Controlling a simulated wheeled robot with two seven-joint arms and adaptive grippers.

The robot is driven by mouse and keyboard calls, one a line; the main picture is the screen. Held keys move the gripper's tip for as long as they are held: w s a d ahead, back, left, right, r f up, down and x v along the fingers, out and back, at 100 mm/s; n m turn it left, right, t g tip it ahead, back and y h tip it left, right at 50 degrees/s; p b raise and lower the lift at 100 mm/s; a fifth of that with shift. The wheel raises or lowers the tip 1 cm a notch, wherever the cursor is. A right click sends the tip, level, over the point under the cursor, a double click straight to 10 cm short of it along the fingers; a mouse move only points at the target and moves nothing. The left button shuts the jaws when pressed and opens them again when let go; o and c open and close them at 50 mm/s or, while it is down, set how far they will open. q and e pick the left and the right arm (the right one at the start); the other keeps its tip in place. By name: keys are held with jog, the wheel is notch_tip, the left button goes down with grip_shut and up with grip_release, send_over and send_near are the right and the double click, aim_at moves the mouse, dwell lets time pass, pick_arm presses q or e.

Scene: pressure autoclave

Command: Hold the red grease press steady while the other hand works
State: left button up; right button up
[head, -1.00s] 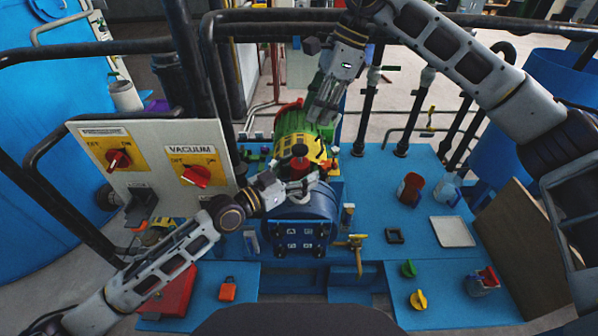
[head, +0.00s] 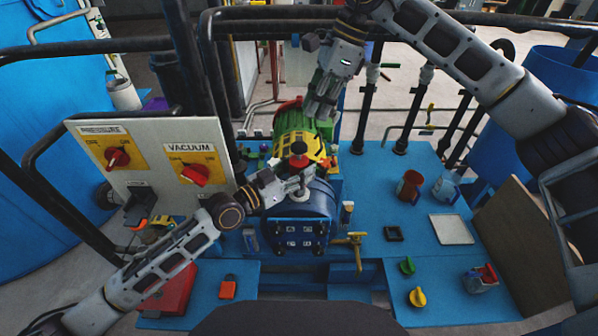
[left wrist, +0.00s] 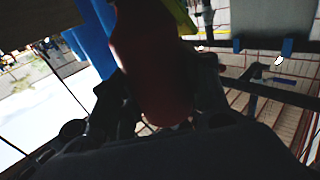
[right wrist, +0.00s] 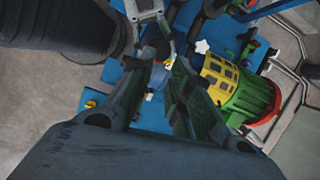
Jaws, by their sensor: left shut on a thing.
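The red grease press (head: 299,149) stands upright over the blue drum (head: 297,203) in the middle of the head view. My left gripper (head: 292,182) is shut on it, just below its red top. In the left wrist view the press (left wrist: 150,70) is a dark red body between the fingers (left wrist: 158,108), poorly lit. My right gripper (head: 322,108) is above and behind the press, over the green and yellow motor (head: 295,128). Its fingers (right wrist: 172,85) are apart with nothing between them in the right wrist view.
A panel with pressure and vacuum switches (head: 150,160) stands left. On the blue bench are a red mug (head: 409,186), a white tray (head: 452,229), green and yellow knobs (head: 416,297) and a red padlock (head: 228,287). Black pipes run behind.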

jog(key=shift+r, duration=0.3)
jog(key=shift+c, duration=1.3)
jog(key=shift+n+t, duration=0.3)
jog(key=shift+t, duration=0.2)
jog(key=r, duration=0.1)
jog(key=a+r, duration=0.1)
jog(key=s+a+r, duration=0.1)
jog(key=r, duration=0.1)
jog(key=shift+a+r, duration=0.1)
jog(key=shift+a, duration=0.15)
grip_shut()
jog(key=shift+s+a+r+m+h, duration=0.25)
jog(key=shift+m+h, duration=0.45)
jog(key=shift+m, duration=2.65)
jog(key=shift+s+a+r+m+h, duration=0.15)
jog(key=shift+a+m+h, duration=0.4)
jog(key=shift+m, duration=2.85)
jog(key=shift+s+a+r+m+h, duration=0.15)
jog(key=shift+m+h, duration=0.7)
jog(key=shift+m, duration=2.5)
jog(key=shift+f, duration=0.1)
